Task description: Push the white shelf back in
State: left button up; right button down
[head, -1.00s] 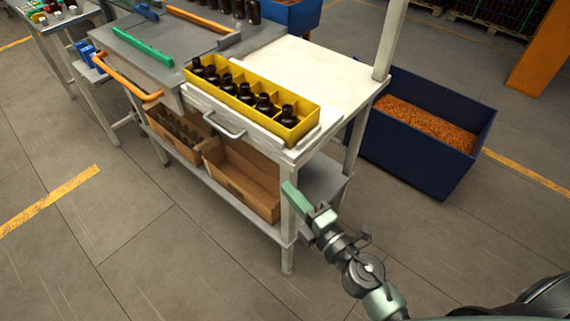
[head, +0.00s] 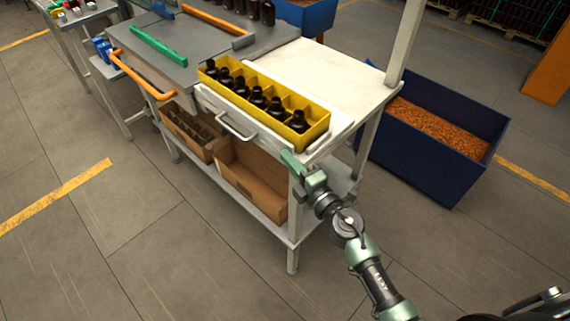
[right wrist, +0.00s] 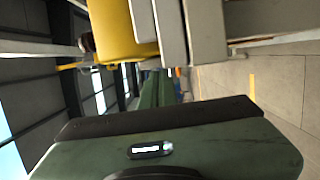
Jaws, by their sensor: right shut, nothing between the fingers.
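The white shelf (head: 262,138) sticks out a little from the front of the white workbench (head: 335,75), with a metal handle (head: 236,127) on its front. A yellow tray (head: 318,133) with several amber bottles (head: 257,97) rests on it. My right gripper (head: 289,160) is shut and empty, just in front of the shelf's right end. I cannot tell whether it touches the shelf. In the right wrist view the shelf's edge (right wrist: 206,30) and the yellow tray (right wrist: 118,30) lie just beyond the green fingers (right wrist: 155,90). My left gripper is not in view.
Cardboard boxes (head: 252,180) stand on the bench's lower shelf. A blue bin (head: 425,155) with brown contents stands right of the bench. A grey table with an orange handle (head: 140,75) adjoins it on the left. The floor in front is clear.

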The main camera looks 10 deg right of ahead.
aim_at(295, 150)
jog(key=w+d, duration=0.2)
jog(key=shift+d, duration=0.4)
jog(key=shift+r, duration=0.1)
